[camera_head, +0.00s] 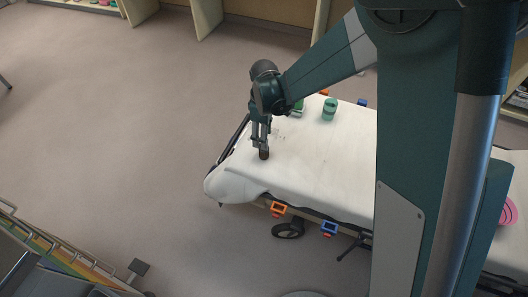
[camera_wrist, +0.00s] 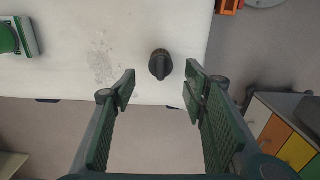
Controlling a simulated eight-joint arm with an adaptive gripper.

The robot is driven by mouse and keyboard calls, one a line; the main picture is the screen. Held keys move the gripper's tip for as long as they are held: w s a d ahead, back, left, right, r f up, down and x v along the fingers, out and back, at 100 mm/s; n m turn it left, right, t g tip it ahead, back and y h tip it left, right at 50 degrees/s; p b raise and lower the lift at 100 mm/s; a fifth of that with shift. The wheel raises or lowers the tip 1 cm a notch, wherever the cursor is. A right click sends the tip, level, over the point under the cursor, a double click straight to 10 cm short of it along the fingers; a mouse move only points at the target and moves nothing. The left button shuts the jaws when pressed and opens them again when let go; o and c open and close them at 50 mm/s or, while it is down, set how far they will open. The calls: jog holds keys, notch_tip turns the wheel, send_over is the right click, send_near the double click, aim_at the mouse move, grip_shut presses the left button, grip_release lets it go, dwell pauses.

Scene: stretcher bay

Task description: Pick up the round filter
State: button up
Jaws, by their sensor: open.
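A small dark round piece with a raised ridge, which looks like the round filter (camera_wrist: 160,64), lies on the white stretcher top (camera_wrist: 110,65) near its edge. In the wrist view it sits just beyond my gripper (camera_wrist: 160,90), between the lines of the two fingers and apart from both. My gripper is open and empty, with its green padded fingers spread. In the head view my gripper (camera_head: 262,146) points down over the near left end of the stretcher (camera_head: 320,165), with the dark filter (camera_head: 264,154) at its tips.
A green-and-white box (camera_wrist: 20,37) and a green cylinder (camera_head: 329,109) stand farther back on the stretcher. Orange (camera_head: 279,208) and blue (camera_head: 328,228) clamps are on its near side. A pink round thing (camera_head: 508,211) is at right.

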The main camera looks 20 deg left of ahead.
jog(key=shift+f, duration=0.5)
jog(key=shift+f, duration=0.1)
jog(key=shift+f+b, duration=0.9)
jog(key=shift+f, duration=1.6)
jog(key=c, duration=0.9)
